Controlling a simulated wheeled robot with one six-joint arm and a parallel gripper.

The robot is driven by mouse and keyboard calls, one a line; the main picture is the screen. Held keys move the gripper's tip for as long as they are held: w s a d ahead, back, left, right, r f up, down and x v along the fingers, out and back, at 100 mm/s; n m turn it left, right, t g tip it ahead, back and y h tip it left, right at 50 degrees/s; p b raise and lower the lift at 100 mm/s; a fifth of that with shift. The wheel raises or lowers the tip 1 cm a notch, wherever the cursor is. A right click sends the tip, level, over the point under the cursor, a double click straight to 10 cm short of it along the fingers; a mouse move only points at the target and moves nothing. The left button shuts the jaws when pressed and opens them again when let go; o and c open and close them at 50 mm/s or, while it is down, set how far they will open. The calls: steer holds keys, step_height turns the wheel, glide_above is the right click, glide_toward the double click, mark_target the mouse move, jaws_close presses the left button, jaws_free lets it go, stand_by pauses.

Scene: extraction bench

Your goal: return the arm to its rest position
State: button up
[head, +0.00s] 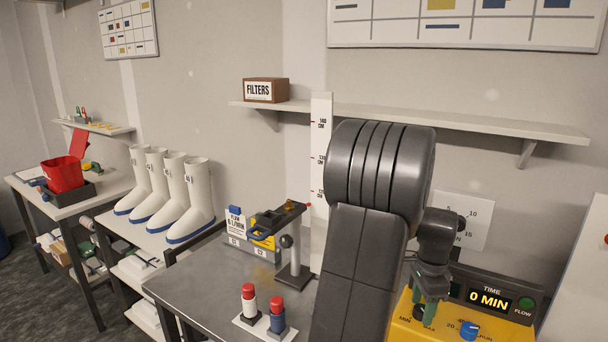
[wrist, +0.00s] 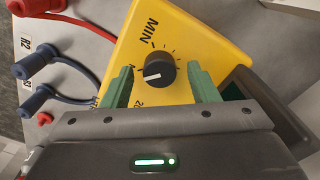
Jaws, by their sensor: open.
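My gripper (head: 431,283) is at the right of the head view, its green fingers pointing down over the yellow control box (head: 400,325). In the wrist view my gripper (wrist: 160,88) is open, with a green finger on each side of a black knob (wrist: 154,75) with a white pointer mark. Nothing is held between the fingers.
Red and blue plugs with cables (wrist: 35,70) lie close to the box. A clamp stand (head: 294,255) stands left of my arm. A shelf (head: 480,125) runs along the wall behind.

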step_height(320, 180, up, 14)
step_height(320, 180, down, 14)
steer(key=shift+f, duration=0.1)
steer(key=shift+f+n, duration=0.1)
steer(key=shift+n, duration=0.2)
steer(key=n, duration=0.3)
steer(key=shift+n, duration=0.4)
steer(key=n, duration=1.7)
steer(key=shift+b, duration=0.3)
